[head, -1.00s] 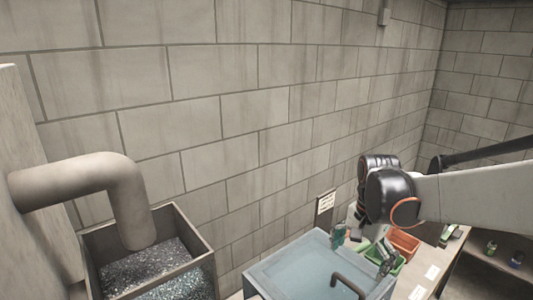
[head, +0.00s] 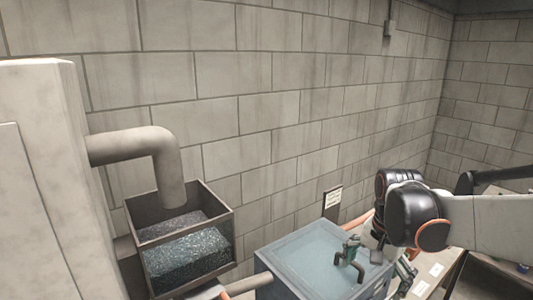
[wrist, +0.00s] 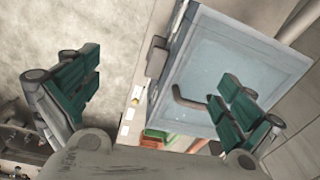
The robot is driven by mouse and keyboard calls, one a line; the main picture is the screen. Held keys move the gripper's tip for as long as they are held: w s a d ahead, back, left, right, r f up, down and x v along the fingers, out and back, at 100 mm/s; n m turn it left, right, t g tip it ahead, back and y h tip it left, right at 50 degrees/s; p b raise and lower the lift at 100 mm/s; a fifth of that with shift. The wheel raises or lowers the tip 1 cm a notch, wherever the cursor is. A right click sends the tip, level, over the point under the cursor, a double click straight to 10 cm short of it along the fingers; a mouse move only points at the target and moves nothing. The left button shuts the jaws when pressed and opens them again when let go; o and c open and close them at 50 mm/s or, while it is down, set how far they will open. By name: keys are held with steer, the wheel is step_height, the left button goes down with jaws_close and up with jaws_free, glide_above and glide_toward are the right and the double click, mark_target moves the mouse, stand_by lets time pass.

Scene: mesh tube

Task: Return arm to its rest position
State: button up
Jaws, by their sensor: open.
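My gripper (head: 378,262) hangs below my arm at the right of the head view, with its green-padded fingers apart.
An open-topped bin (head: 190,240) of shiny scraps stands under a bent pipe (head: 165,155) at the left. Orange (wrist: 155,143) and green (wrist: 157,133) trays lie beside the box in the wrist view. A block wall runs behind; a sign (head: 333,197) stands near it.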

steer(key=s+a+f+n+t+b, duration=0.2)
steer(key=s+f+n+t+b, duration=0.1)
steer(key=s+f+b, duration=0.3)
steer(key=s+a+f+n+t+b, duration=0.3)
steer(key=s+f+n+b, duration=0.3)
steer(key=f+b, duration=0.4)
steer(key=s+b, duration=0.1)
steer(key=b, duration=0.2)
steer(key=shift+s+f+n+b, duration=0.3)
steer(key=shift+f, duration=0.05)
